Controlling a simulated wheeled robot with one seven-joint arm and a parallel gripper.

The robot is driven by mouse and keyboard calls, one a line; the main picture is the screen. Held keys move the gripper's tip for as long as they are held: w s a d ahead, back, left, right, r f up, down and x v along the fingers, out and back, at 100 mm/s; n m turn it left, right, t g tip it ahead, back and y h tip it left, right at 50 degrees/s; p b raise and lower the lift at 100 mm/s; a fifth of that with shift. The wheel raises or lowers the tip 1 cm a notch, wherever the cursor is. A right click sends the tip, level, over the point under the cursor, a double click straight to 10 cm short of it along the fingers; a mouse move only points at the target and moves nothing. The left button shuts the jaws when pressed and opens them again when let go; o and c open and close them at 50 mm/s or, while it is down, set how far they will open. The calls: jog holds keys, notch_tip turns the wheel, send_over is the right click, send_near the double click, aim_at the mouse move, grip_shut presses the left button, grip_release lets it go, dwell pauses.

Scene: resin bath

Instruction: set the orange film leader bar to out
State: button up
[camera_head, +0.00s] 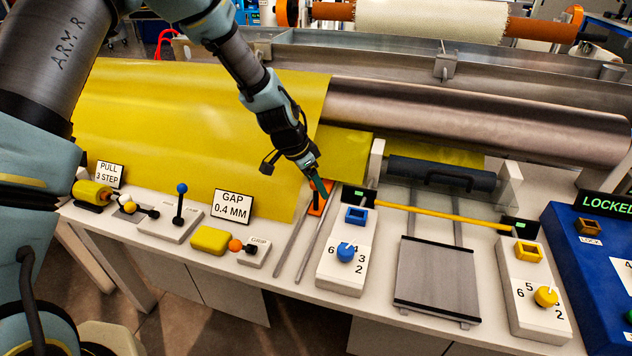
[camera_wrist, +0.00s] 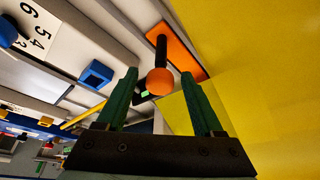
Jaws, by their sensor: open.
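The orange film leader bar (camera_head: 316,209) is a flat orange plate at the far end of two metal rails, beside the yellow film. In the wrist view the orange plate (camera_wrist: 183,52) carries a black post with an orange ball knob (camera_wrist: 160,82). My gripper (camera_head: 321,190) is right over the plate and hides part of it. In the wrist view my gripper (camera_wrist: 162,78) is open, and the ball knob appears between its green fingers, near the tips. Contact with the knob cannot be told.
Two metal rails (camera_head: 315,241) run toward the front edge. A white block with a blue dial (camera_head: 345,253) stands right of them; a GAP sign (camera_head: 232,206) and a yellow block (camera_head: 210,240) stand left. A yellow rod (camera_head: 440,213) spans rightward. Yellow film (camera_head: 190,130) lies behind.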

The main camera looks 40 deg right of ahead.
grip_shut()
dwell(0.5)
dwell(0.9)
